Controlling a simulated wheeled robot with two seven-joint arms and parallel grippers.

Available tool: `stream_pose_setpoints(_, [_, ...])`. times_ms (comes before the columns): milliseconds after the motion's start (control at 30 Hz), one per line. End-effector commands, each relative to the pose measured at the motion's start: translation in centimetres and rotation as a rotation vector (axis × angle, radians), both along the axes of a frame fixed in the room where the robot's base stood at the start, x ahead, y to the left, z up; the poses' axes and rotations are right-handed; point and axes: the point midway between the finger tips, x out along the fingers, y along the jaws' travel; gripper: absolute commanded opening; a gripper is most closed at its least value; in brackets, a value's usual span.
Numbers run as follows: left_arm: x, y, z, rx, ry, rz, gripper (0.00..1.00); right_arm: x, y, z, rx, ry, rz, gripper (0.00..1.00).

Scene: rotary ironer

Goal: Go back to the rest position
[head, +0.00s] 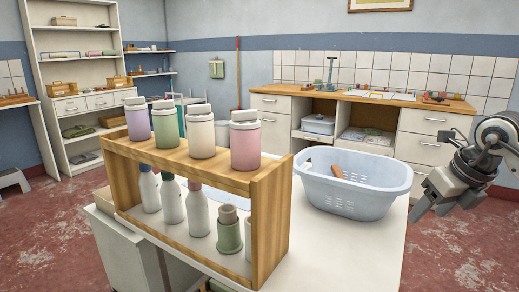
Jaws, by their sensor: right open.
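My right gripper (430,204) shows at the right edge of the head view, with its dark grey arm behind it. It is open and empty, held in the air to the right of the blue basket. The tips point down and to the left. My left gripper is not in view.
A white table (380,250) carries a light blue basket (355,194) and a wooden rack (268,232) with pastel canisters above and bottles below. A wooden-topped counter (460,103) stands behind. A shelf unit (85,45) is at the back left. Red floor is open at right.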

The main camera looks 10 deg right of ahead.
Motion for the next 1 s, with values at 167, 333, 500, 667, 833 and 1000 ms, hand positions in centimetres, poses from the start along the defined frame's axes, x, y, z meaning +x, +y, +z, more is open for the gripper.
stream_pose_setpoints(167, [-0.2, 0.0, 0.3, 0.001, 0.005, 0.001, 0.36, 0.6, 5.0, -2.3, 0.148, -0.004, 0.108, 0.59])
stream_pose_setpoints(333, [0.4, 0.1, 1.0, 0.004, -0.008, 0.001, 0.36, 0.5, 10.4, -4.0, 0.332, -0.012, 0.200, 0.59])
stream_pose_setpoints(500, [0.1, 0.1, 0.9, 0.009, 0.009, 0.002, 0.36, -0.8, 18.1, -5.3, 0.646, -0.016, 0.279, 0.59])
stream_pose_setpoints(667, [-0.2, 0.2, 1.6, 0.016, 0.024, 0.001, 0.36, -3.8, 27.9, -3.7, 1.290, -0.003, 0.179, 0.59])
stream_pose_setpoints(833, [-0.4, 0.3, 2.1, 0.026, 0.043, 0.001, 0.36, -4.2, 29.1, -2.9, 1.966, 0.047, -0.445, 0.59])
stream_pose_setpoints(1000, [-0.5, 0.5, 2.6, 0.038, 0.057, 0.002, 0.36, -7.0, 25.8, -11.8, 2.192, 0.207, -1.437, 0.59])
